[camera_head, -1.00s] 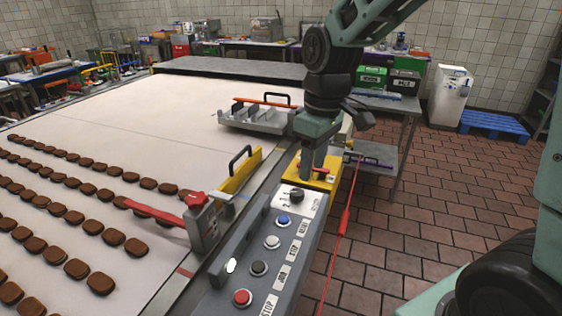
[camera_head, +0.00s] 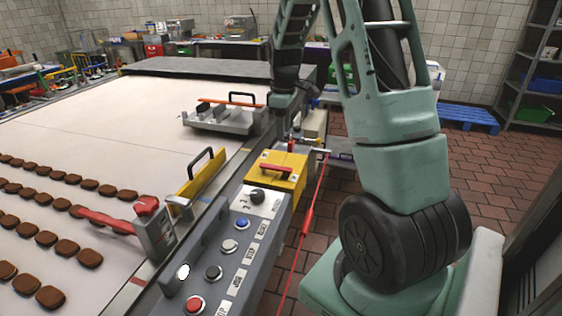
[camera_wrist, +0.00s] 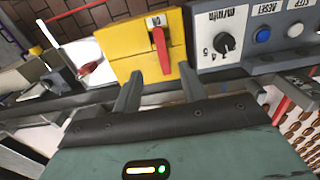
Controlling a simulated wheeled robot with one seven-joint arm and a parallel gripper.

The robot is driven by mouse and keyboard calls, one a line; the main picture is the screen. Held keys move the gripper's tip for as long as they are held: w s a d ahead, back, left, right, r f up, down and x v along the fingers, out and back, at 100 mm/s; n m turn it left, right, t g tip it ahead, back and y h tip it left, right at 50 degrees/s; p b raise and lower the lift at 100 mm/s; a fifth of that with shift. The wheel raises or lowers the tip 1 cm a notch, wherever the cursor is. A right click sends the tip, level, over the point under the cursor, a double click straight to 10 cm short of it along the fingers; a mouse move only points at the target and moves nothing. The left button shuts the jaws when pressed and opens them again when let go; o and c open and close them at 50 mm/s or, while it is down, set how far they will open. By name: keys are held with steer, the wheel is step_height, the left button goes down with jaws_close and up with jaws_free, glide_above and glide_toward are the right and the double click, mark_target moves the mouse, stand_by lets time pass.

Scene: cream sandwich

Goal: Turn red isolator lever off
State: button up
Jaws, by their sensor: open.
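The red isolator lever (camera_head: 275,168) sits on the yellow box (camera_head: 290,187) beside the conveyor. In the wrist view the lever (camera_wrist: 161,50) runs nearly up and down the picture on the yellow box (camera_wrist: 118,47). One end lies near a small label that seems to read ON. My gripper (camera_wrist: 158,82) is open and empty. Its two fingers point toward the box's lower edge, apart from the lever, with the lever roughly between their lines. In the head view my gripper is beyond the box and its fingertips are hard to make out.
A grey control panel with a black knob (camera_head: 257,196), a blue button (camera_head: 243,222) and a red button (camera_head: 195,304) adjoins the box. A red cord (camera_head: 308,222) runs along its right side. A red-handled clamp (camera_head: 150,225) stands at the conveyor's edge.

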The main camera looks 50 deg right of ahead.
mark_target(284, 168)
step_height(284, 168, down, 12)
steer(key=shift+f+p, duration=0.15)
steer(key=shift+p, duration=0.8)
jaws_close()
